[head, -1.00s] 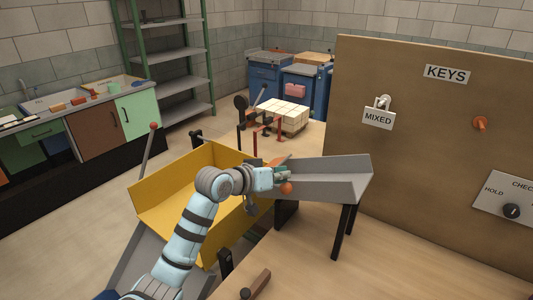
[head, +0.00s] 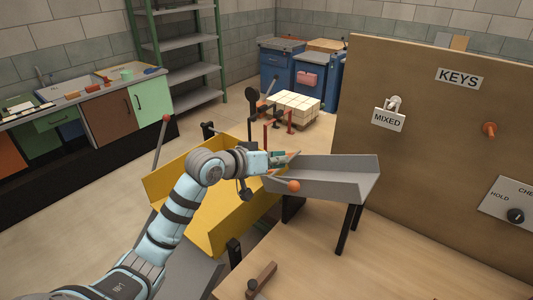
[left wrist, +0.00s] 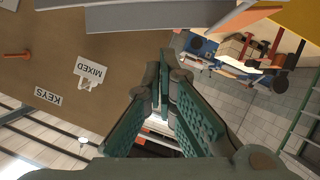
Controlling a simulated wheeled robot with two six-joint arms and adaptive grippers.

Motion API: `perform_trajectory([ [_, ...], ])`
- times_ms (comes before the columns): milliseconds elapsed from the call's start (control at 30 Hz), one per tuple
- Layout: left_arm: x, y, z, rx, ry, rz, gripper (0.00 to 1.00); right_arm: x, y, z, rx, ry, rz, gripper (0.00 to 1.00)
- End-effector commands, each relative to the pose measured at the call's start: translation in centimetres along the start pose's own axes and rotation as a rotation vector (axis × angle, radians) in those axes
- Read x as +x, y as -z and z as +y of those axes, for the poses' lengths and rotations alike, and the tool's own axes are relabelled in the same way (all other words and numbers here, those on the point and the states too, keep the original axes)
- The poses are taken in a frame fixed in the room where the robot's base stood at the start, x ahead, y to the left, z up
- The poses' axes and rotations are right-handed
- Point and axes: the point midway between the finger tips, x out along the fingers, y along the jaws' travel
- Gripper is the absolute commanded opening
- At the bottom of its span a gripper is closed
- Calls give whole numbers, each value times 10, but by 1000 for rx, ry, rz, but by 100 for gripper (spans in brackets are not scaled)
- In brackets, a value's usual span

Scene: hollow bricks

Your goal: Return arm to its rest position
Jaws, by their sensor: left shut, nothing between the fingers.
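My left arm comes in from the lower left in the head view. Its gripper (head: 286,160) is over the joint between the yellow hopper (head: 208,230) and the grey chute (head: 335,182). The gripper is shut and empty. In the left wrist view the green fingers (left wrist: 163,112) meet near the middle of the picture. An orange ball-like knob (head: 294,186) shows at the chute's near edge, just below the gripper. I cannot tell whether they touch. My right gripper is in neither view.
A brown board with a KEYS sign (head: 458,78) and a MIXED tag (head: 388,119) stands at the right. A red-tipped lever (head: 162,140) rises left of the hopper. The wooden table (head: 350,265) is mostly clear, with a wooden-handled tool (head: 261,279) at its front.

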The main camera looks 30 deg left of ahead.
Motion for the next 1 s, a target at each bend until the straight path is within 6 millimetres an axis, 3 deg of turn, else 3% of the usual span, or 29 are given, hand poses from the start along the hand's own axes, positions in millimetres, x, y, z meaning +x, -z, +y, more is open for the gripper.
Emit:
perform_trajectory([
  [100,-30,-5,-1,8,3,-2,0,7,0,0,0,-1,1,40],
  [200,-45,-5,-1,3,3,0,0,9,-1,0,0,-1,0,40],
  [433,-52,-5,1,-1,-1,-2,0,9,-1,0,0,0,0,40],
  [533,-49,-23,-1,12,12,-27,0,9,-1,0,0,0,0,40],
  [567,-47,-35,-2,22,21,-46,0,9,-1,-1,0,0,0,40],
  [633,-43,-80,-7,58,57,-113,0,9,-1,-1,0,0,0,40],
  [767,-54,-188,-17,146,154,-283,0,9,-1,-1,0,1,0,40],
  [800,-62,-218,-19,168,184,-335,0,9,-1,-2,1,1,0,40],
  [900,-90,-278,-24,212,251,-457,0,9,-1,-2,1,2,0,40],
  [1000,-122,-326,-26,240,312,-571,0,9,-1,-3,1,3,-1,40],
])
